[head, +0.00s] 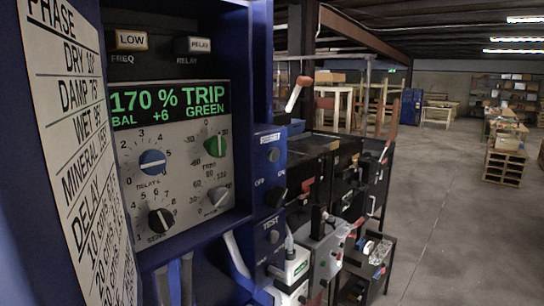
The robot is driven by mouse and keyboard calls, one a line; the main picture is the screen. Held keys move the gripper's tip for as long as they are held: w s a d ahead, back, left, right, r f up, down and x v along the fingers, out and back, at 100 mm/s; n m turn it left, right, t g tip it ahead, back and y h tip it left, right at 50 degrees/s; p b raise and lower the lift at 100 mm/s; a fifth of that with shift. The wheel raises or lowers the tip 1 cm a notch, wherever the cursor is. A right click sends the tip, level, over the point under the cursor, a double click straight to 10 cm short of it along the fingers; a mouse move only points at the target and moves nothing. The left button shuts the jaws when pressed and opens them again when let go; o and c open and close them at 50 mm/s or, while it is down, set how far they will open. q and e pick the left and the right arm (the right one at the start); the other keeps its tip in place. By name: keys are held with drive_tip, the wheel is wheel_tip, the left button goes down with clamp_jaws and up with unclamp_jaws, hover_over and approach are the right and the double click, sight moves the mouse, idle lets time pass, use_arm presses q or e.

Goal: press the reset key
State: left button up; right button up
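A blue-framed control panel (178,215) fills the left of the head view. Its display (168,104) reads "170 % TRIP" and "BAL +6 GREEN" in green letters. Above the display are a key lit "LOW" over "FREQ" (131,40) and a key marked "RELAY" (199,45). Below it are a blue knob (152,162), a green knob (215,145), a black knob (161,220) and a grey knob (218,196). I cannot make out any key labelled reset.
A white sheet (80,150) with a "PHASE" list stands at the far left. Blue switch boxes marked "OFF" (268,170) and "TEST" (270,240) adjoin the panel. Dark machinery (330,165) stands beyond them. Open concrete floor (455,220) lies to the right.

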drive_tip(key=shift+a, duration=0.2)
clamp_jaws()
drive_tip(key=shift+d, duration=0.15)
idle(1.0)
